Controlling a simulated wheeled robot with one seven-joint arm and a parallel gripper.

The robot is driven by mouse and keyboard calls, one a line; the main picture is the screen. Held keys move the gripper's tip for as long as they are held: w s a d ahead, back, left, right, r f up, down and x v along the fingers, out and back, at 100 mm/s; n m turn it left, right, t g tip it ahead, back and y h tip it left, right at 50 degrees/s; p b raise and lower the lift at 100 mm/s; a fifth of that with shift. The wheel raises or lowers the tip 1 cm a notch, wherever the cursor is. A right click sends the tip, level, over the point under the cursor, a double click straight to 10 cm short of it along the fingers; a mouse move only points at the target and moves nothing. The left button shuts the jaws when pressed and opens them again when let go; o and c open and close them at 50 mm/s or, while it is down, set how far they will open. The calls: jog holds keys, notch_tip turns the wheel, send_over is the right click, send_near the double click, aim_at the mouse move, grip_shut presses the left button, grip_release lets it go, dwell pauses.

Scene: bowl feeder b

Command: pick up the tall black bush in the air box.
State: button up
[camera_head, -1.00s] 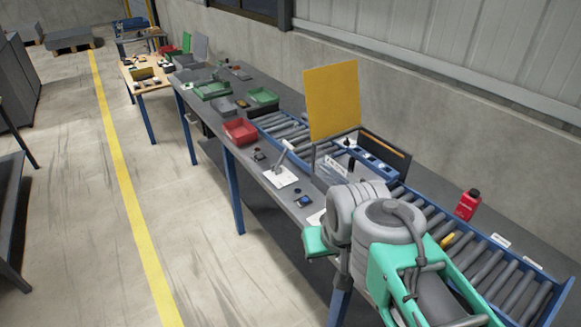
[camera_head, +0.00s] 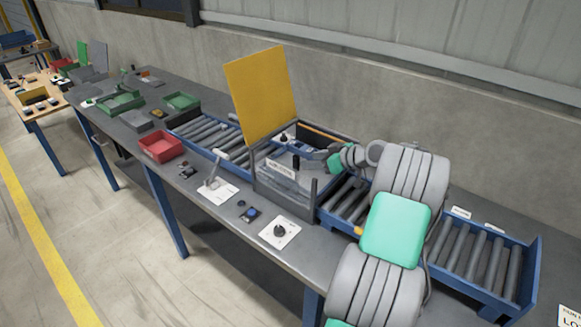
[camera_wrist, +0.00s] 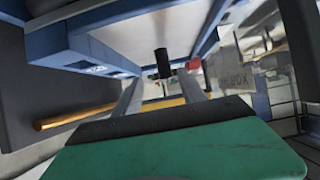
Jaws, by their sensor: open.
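In the wrist view a tall black bush (camera_wrist: 162,63) shows as a dark cylinder. My gripper (camera_wrist: 160,78) is open, with one grey finger on each side of the bush's line. The bush appears just beyond the fingertips; I cannot tell the exact gap. In the head view my gripper (camera_head: 327,160) reaches in from the right over the grey air box (camera_head: 283,184), beneath the yellow panel. A small dark upright piece (camera_head: 296,161) stands inside the box. The gripper's fingertips are hard to make out there.
A blue-framed roller conveyor (camera_head: 485,262) runs along the bench. White plates (camera_head: 280,232) with fixtures lie in front. A red bin (camera_head: 161,147) and green trays (camera_head: 119,104) stand to the left.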

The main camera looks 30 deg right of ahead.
aim_at(296, 162)
jog(key=p+x, duration=0.1)
jog(key=x, duration=0.1)
jog(key=p+x, duration=0.1)
jog(key=x, duration=0.2)
jog(key=p+x, duration=0.1)
jog(key=x, duration=0.1)
jog(key=shift+w+a+f, duration=0.15)
jog(key=shift+a+f, duration=0.05)
jog(key=shift+a, duration=0.3)
jog(key=shift+c, duration=0.6)
grip_shut()
